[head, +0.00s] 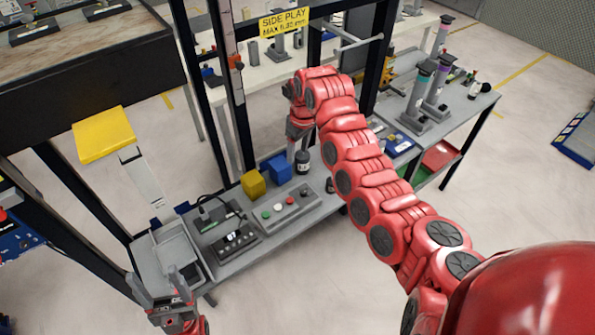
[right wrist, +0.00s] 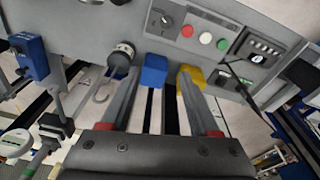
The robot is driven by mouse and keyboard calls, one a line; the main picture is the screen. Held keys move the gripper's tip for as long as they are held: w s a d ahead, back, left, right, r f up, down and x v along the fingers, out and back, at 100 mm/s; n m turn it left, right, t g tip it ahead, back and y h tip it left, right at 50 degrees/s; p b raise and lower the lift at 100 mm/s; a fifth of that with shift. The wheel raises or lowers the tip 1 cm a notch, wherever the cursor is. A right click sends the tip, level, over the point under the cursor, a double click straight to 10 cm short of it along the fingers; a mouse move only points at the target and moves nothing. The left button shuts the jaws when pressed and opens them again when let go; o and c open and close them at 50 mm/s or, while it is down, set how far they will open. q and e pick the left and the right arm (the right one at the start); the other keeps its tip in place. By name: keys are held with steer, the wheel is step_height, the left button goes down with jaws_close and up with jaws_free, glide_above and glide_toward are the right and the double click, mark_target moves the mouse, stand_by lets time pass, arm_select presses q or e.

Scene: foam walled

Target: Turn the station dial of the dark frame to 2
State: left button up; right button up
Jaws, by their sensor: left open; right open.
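The dark frame (head: 217,70) has black uprights and a yellow sign reading SIDE PLAY. On the grey bench below it sits a grey control box (head: 290,208) with red, white and green buttons. The right wrist view shows a dark round dial (right wrist: 162,20) at the left end of this box; its setting is too small to read. My right gripper (right wrist: 160,75) is open, apart from the dial, with its fingers pointing towards the blue and yellow blocks. In the head view its red arm partly hides it. My left gripper (head: 160,287) is open and empty at the bottom left.
A frame upright (head: 232,95) rises near my right arm.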

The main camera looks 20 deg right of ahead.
step_height(320, 180, up, 2)
steer(key=s+d+g, duration=0.1)
steer(key=s, duration=0.1)
glide_above(304, 191)
step_height(304, 191, down, 6)
steer(key=shift+n+h, duration=0.3)
steer(key=shift+h, duration=0.1)
step_height(304, 191, down, 10)
steer(key=shift+a+r+p, duration=0.1)
steer(key=shift+r+p, duration=0.05)
steer(key=shift+p, duration=0.9)
steer(key=shift+f, duration=0.8)
jaws_close()
